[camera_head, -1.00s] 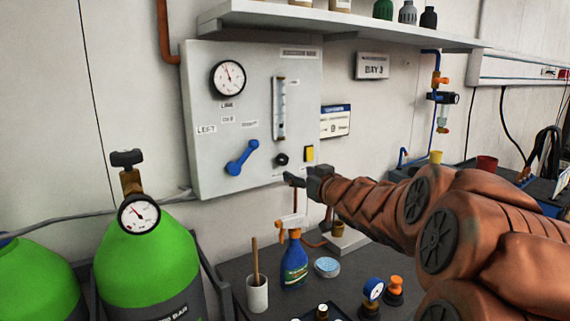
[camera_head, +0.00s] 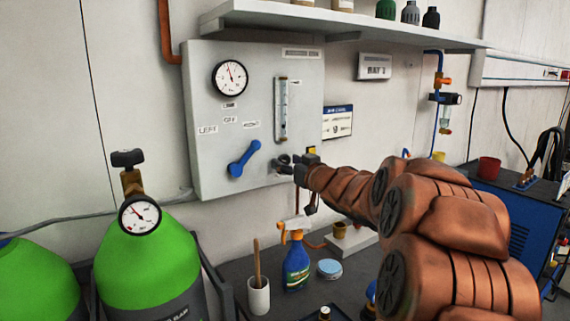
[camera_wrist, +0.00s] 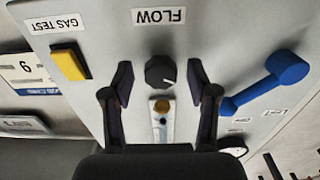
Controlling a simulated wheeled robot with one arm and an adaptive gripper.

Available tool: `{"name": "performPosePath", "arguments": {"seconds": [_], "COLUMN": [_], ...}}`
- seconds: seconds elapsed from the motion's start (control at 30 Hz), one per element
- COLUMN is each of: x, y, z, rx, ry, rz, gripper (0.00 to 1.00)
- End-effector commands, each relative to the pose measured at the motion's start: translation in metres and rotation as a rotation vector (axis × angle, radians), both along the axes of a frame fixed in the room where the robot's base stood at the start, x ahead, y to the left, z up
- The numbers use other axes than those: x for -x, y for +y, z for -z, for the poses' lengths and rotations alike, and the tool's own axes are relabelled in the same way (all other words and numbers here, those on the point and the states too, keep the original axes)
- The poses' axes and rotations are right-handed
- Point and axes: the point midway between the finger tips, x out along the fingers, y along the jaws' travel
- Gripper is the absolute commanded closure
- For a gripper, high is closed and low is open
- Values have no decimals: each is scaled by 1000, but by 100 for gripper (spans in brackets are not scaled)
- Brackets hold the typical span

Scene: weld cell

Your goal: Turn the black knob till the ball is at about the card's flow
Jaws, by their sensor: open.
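My gripper (camera_wrist: 160,88) is open, with one finger on each side of the knob and gaps showing. In the head view my gripper (camera_head: 288,166) is at the panel's lower right and partly hides the knob. The flow tube (camera_head: 281,108) stands upright above it; its ball is too small to make out there. The blue-and-white card (camera_head: 337,121) hangs right of the panel. In the wrist view the card (camera_wrist: 25,72) shows an upside-down digit, probably 6.
A yellow button (camera_wrist: 70,62) is close beside the knob. A blue lever (camera_head: 243,158) is on the panel's left part, below a round gauge (camera_head: 230,78). A shelf (camera_head: 340,28) overhangs the panel. A spray bottle (camera_head: 296,262) stands on the bench below.

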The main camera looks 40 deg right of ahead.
Motion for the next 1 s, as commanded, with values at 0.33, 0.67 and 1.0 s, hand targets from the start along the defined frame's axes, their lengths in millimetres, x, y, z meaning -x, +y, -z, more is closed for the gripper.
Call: {"name": "performPosePath", "arguments": {"seconds": [0.33,0.67,1.0], "x": [-5,-5,-5], "y": [1,1,6], "z": [0,0,0], "rx": [0,0,0], "ry": [0,0,0], "rz": [-2,-1,-2], "gripper": [41,72,100]}}
